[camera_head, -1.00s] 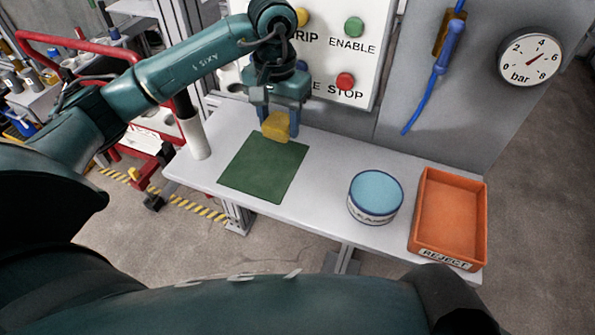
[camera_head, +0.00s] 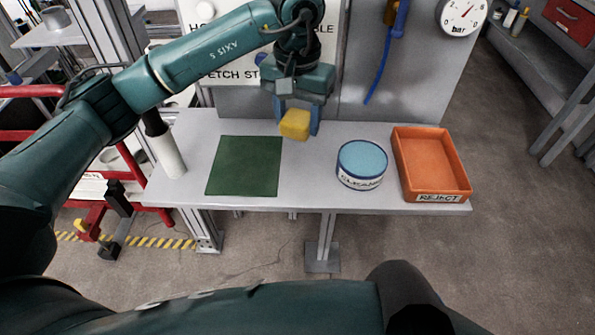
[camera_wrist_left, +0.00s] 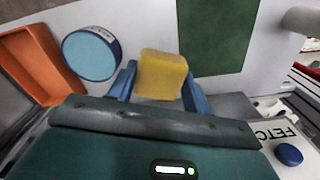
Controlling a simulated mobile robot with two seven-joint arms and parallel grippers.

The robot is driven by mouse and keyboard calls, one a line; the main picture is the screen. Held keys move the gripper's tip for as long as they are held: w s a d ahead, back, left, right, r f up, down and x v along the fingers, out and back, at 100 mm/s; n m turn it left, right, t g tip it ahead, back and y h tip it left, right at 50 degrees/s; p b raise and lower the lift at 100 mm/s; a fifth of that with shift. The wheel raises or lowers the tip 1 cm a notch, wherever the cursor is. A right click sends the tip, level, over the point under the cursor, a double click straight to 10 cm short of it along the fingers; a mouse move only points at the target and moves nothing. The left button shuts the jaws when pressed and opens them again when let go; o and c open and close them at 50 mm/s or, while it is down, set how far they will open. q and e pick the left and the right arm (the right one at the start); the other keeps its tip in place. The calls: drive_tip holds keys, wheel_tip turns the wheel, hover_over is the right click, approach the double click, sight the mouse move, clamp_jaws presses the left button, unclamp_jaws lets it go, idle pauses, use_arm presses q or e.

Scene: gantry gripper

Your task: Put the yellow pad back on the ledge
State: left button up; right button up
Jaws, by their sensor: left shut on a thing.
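The yellow pad (camera_head: 295,124) is held between the blue fingers of my left gripper (camera_head: 297,122), above the ledge (camera_head: 322,143) near its back edge. In the head view it is to the right of the green mat (camera_head: 244,165) and to the left of the round blue-topped tub (camera_head: 361,166). In the left wrist view the pad (camera_wrist_left: 161,75) sits between the two fingers, with the ledge surface beyond it. The gap between pad and ledge is hard to judge. My right gripper is not in view.
An orange REJECT tray (camera_head: 430,165) stands at the right end of the ledge. A white cylinder (camera_head: 165,150) stands at the left end. A panel with buttons and a blue hose (camera_head: 382,60) are behind the ledge. Bare ledge lies between mat and tub.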

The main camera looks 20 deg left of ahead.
use_arm(q)
drive_tip(key=shift+s+d, duration=0.1)
drive_tip(key=shift+d, duration=0.05)
drive_tip(key=shift+f, duration=0.45)
hover_over(299, 169)
wheel_tip(299, 169, down, 4)
drive_tip(key=shift+f+p, duration=0.2)
drive_tip(key=shift+p, duration=0.1)
drive_tip(key=shift+f, duration=0.65)
wheel_tip(299, 169, down, 4)
drive_tip(key=shift+r, duration=0.25)
drive_tip(key=shift+f, duration=0.1)
drive_tip(key=o, duration=1)
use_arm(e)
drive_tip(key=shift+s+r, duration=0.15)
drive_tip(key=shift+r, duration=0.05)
use_arm(q)
drive_tip(key=shift+o, duration=0.2)
